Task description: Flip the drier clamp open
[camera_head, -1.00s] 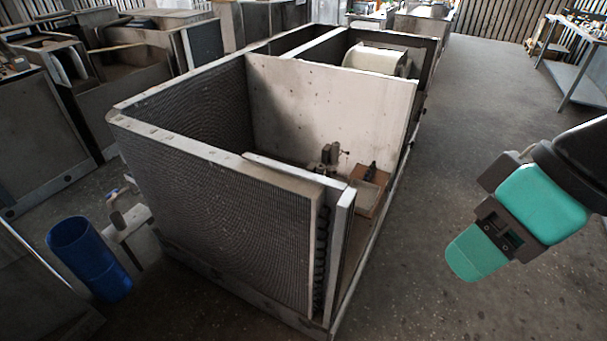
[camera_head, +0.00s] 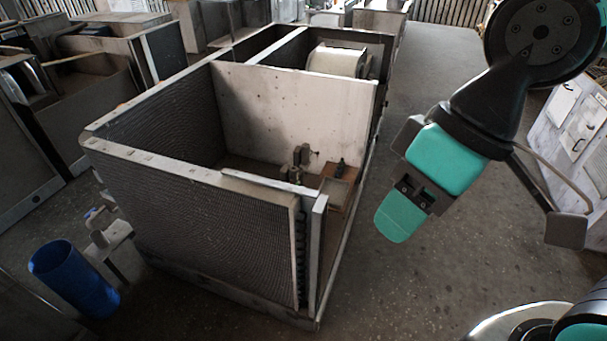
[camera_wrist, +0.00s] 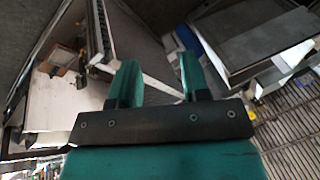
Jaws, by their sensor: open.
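A small dark upright fitting (camera_head: 302,157) stands inside the open metal housing (camera_head: 200,205), near its right side. Next to it is a brown box-like part (camera_head: 337,190) with a small black piece (camera_head: 341,166) on top. I cannot tell which of these is the drier clamp; they are too small. My gripper (camera_head: 400,220) hangs over the floor to the right of the housing, apart from it, pointing down and left. In the wrist view its two green fingers (camera_wrist: 160,78) are apart with nothing between them.
A pale panel (camera_head: 290,110) crosses the housing behind the fittings, and grille walls enclose the left and front. A blue bin (camera_head: 72,278) stands on the floor at the front left. The floor (camera_head: 425,275) right of the housing is clear. A white cabinet (camera_head: 575,115) stands far right.

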